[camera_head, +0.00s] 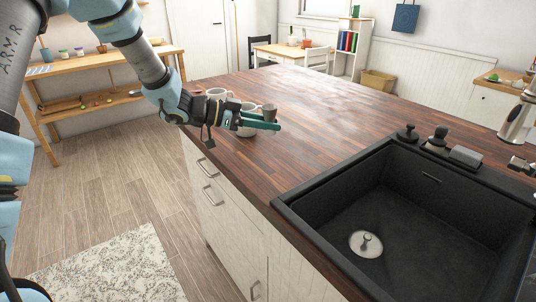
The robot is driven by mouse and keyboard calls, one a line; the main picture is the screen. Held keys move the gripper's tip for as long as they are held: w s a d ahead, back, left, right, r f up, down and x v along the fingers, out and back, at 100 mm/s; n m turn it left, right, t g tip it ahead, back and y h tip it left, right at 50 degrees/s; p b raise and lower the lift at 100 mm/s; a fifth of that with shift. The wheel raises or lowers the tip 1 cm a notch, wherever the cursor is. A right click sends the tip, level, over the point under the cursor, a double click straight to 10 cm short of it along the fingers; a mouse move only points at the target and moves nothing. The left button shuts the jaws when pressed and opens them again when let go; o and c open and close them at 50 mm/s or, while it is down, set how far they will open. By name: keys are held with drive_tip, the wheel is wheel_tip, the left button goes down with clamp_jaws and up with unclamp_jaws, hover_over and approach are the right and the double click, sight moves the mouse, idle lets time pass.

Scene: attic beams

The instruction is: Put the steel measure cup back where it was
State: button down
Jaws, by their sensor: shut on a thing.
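My gripper (270,120), with dark green fingers, reaches over the left part of the wooden counter (330,115). It is shut on a small grey cup (268,108), which looks like the steel measure cup. The cup's upper part shows just above the fingers, and the rest is hidden by them. I cannot tell whether the cup touches the counter.
A black sink (420,210) is set in the counter at the right, with a drain plug (365,243) inside. The counter's middle and far parts are clear.

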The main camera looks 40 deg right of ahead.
sight(268, 158)
wheel_tip(268, 158, down, 8)
drive_tip(key=shift+f+p, duration=0.1)
drive_tip(key=shift+p, duration=0.8)
